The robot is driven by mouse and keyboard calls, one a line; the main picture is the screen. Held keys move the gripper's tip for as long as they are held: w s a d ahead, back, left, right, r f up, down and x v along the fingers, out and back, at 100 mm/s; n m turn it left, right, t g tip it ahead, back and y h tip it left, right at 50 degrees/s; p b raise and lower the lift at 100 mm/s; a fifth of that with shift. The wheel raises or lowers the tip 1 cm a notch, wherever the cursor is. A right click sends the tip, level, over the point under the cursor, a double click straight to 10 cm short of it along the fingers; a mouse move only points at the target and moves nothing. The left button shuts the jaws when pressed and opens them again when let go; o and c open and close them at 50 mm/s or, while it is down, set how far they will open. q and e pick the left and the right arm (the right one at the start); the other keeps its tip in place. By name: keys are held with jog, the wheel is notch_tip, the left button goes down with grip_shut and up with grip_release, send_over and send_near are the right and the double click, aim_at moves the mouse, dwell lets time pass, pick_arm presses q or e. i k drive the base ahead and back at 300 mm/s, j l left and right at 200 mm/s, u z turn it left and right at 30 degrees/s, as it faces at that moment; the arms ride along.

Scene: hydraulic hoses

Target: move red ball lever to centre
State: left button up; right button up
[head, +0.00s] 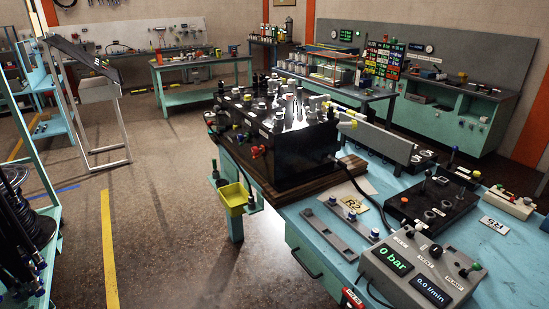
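No lever with a clearly red ball can be made out with certainty at this size. A small red part (258,151) sticks out from the left face of the black hydraulic block (305,160), and I cannot tell whether it is a lever ball. The grey control box (418,268) at the front right has small levers with dark or greenish knobs and displays reading "0 bar" and "0.0 l/min". A black panel (432,202) behind it carries upright dark levers and orange-ringed fittings. Neither of my grippers is in view.
The block stands on a wooden board on the blue bench (310,222). A yellow bin (235,198) hangs at the bench's left side. A hose rack (30,235) stands at far left. The floor between them is clear. Grey strips (345,222) with blue knobs lie near the control box.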

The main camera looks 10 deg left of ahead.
aim_at(210, 122)
jog(key=i+j+z, duration=0.1)
jog(key=i+j, duration=0.15)
jog(key=i+j+z, duration=0.15)
jog(key=j, duration=0.25)
jog(key=i+j+z, duration=0.1)
jog(key=i+j, duration=0.2)
jog(key=i+j+z, duration=0.1)
jog(key=j, duration=0.35)
jog(key=i+j+z, duration=0.1)
jog(key=i+j, duration=0.2)
jog(key=i+j+z, duration=0.15)
jog(key=j, duration=0.35)
